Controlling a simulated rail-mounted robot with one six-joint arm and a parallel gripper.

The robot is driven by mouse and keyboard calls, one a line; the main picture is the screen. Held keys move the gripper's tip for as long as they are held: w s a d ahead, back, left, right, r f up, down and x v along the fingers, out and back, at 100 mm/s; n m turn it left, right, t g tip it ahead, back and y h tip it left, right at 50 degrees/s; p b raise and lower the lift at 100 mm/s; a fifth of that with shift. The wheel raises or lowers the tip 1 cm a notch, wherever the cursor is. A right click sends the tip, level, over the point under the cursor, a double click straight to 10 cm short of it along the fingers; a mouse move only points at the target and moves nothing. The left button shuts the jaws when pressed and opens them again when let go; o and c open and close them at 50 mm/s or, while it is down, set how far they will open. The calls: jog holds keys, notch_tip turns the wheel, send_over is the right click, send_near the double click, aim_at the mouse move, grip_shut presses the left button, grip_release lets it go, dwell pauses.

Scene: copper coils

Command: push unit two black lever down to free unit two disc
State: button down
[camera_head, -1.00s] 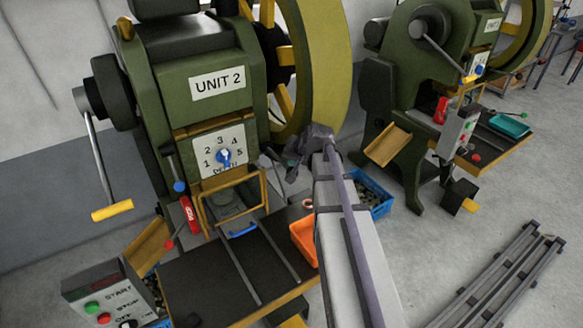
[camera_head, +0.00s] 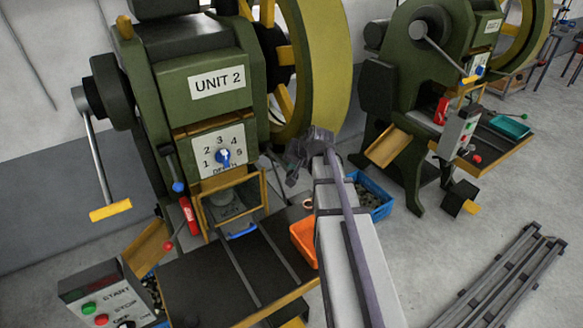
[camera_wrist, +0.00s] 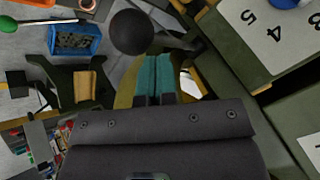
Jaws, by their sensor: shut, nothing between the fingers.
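Unit 2 is a green press with a white label (camera_head: 217,82) and a dial (camera_head: 222,151). In the wrist view a black ball knob (camera_wrist: 132,32) on a dark rod (camera_wrist: 172,43) shows just beyond my fingertips, on the flywheel side of the dial. My gripper (camera_wrist: 155,65) has teal fingers pressed together, empty, close to the knob and rod. Whether they touch is unclear. In the head view my gripper (camera_head: 296,170) is right of the dial, and the knob is hard to make out beside it. I cannot clearly identify the disc; the yellow-framed guard (camera_head: 203,212) partly covers the press opening.
The yellow flywheel (camera_head: 335,70) stands behind my gripper. An orange bin (camera_head: 304,238) and a blue bin (camera_head: 371,192) are below. A START/STOP box (camera_head: 105,300) is at lower left. A second green press (camera_head: 400,80) stands right; the floor between is partly clear.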

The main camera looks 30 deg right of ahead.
jog(key=shift+s+f+b, duration=0.15)
jog(key=shift+f+b, duration=1.05)
jog(key=shift+f, duration=0.1)
dwell(0.8)
jog(key=shift+r, duration=0.15)
dwell(0.4)
jog(key=shift+w+r+p, duration=0.2)
jog(key=shift+r+p, duration=1.05)
jog(key=shift+p, duration=0.1)
jog(key=shift+w+r+p, duration=0.2)
jog(key=shift+r+p, duration=1.05)
jog(key=shift+p, duration=0.05)
jog(key=r+p, duration=0.5)
jog(key=shift+w, duration=0.35)
